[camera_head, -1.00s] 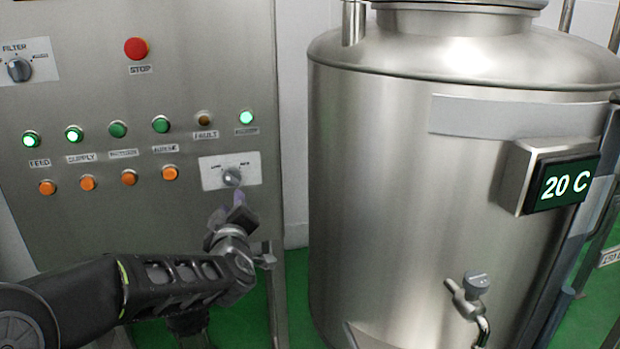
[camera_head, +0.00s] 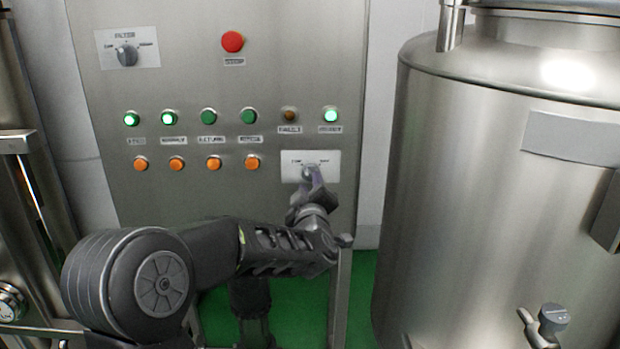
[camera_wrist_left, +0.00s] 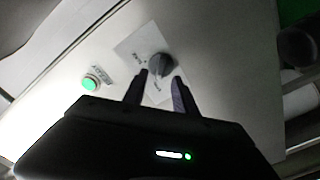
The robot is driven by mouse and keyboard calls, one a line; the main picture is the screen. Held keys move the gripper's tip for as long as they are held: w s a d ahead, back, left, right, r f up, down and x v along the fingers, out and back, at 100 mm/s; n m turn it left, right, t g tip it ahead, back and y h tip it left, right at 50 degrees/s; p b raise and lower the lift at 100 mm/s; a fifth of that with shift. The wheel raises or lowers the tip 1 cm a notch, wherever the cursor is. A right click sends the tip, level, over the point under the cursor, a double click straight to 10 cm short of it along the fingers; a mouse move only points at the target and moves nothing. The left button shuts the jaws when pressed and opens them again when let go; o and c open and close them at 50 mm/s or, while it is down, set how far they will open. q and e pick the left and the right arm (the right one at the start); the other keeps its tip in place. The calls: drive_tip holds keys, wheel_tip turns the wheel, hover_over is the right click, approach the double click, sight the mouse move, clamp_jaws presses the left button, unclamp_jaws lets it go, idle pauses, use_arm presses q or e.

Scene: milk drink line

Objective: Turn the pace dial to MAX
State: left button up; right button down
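The pace dial (camera_head: 308,172) is a small grey knob on a white plate (camera_head: 329,166) at the panel's lower right. In the left wrist view the dark dial (camera_wrist_left: 161,65) sits just beyond and between the fingertips. My left gripper (camera_head: 311,187) reaches up to the dial from below and partly covers it in the head view. In the left wrist view its two fingers (camera_wrist_left: 159,80) are apart, with nothing clearly clamped. I cannot tell whether they touch the dial. The dial's exact pointer direction is unclear. My right gripper is not in view.
The grey panel (camera_head: 190,92) also carries a filter dial (camera_head: 127,55), a red stop button (camera_head: 232,41), lit green lamps and several orange buttons (camera_head: 252,162). A lit green lamp (camera_wrist_left: 91,84) is near the fingers. A steel tank (camera_head: 470,190) stands to the right.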

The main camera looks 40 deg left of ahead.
sight(310, 176)
use_arm(q)
drive_tip(key=shift+x, duration=1.9)
drive_tip(key=shift+s, duration=0.1)
clamp_jaws()
